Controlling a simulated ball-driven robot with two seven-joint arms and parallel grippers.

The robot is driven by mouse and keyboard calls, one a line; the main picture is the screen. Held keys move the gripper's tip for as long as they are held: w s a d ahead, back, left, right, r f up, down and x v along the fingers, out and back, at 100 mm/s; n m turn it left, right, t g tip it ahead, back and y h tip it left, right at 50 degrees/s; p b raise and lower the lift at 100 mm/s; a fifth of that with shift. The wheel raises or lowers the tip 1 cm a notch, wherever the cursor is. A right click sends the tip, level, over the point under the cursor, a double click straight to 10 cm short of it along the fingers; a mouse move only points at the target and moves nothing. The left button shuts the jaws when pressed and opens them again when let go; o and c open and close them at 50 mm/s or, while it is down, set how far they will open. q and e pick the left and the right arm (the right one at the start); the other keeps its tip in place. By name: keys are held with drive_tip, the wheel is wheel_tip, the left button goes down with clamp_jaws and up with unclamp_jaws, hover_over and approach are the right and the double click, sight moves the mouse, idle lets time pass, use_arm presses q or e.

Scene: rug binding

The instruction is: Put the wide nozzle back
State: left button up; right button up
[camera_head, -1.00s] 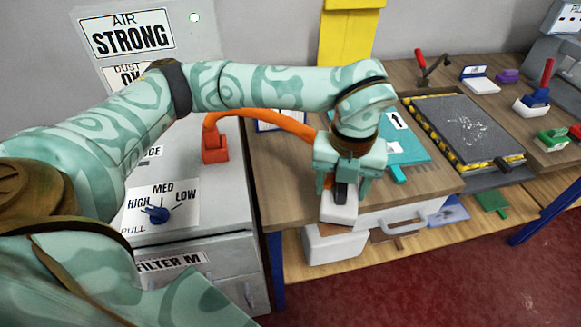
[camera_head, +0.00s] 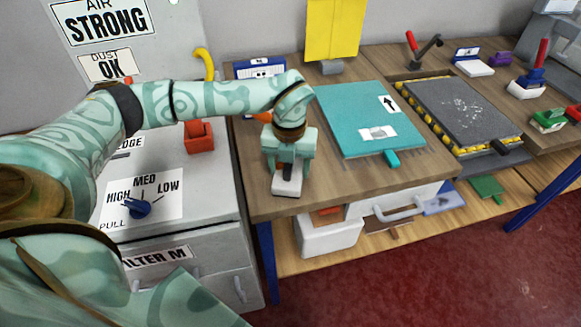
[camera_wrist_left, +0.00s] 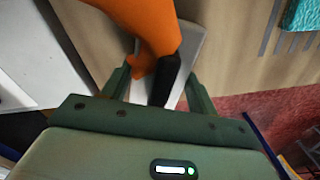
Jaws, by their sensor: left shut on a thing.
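My left gripper (camera_head: 287,180) points down over the table's left front part, beside the grey cabinet. It is shut on the black neck of the wide nozzle, whose pale flat head (camera_head: 287,188) shows below the fingers. In the left wrist view, the orange hose (camera_wrist_left: 155,30) runs into the black neck (camera_wrist_left: 167,80) between the fingers, with the pale head (camera_wrist_left: 196,55) behind it. My left arm hides most of the hose in the head view. I cannot tell whether the head touches the tabletop. My right gripper is not in view.
A teal board (camera_head: 350,105) lies right of the gripper. The cabinet carries an orange socket (camera_head: 199,137), a yellow hook (camera_head: 205,62) and a blue dial (camera_head: 139,208). A white bin (camera_head: 328,238) stands on the lower shelf. A dark grey mat (camera_head: 455,105) lies farther right.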

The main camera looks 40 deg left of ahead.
use_arm(q)
drive_tip(key=shift+f, duration=0.1)
drive_tip(key=shift+f, duration=0.1)
drive_tip(key=o, duration=0.9)
drive_tip(key=shift+o, duration=0.2)
wheel_tip(320, 180, up, 12)
drive_tip(key=p, duration=0.3)
